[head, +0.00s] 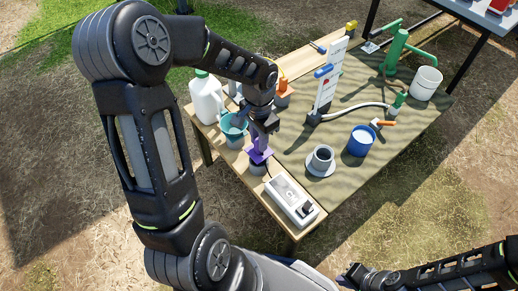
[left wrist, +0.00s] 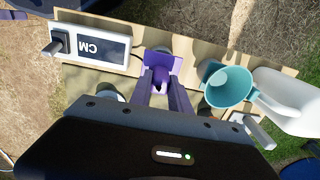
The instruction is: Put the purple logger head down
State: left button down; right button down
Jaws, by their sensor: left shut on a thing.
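The purple logger head (head: 259,156) is at the near left edge of the table, between the teal cup and the white meter box. My left gripper (head: 260,143) is above it and shut on it. In the left wrist view, the purple head (left wrist: 159,64) shows between and beyond the fingertips (left wrist: 161,86). A grey round piece (head: 258,168) shows just below the head; I cannot tell whether they touch. My right gripper (head: 352,274) is low at the bottom right, away from the table, too small to read.
A teal cup (head: 234,127) and white jug (head: 206,98) stand close left of the head. The green cloth (head: 300,140) has bare room.

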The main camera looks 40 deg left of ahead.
pick_arm(q)
jog(key=shift+f+b, duration=0.6)
jog(key=shift+f, duration=1.25)
jog(key=c, duration=1.2)
grip_release()
notch_tip(320, 180, up, 12)
jog(key=p, duration=0.3)
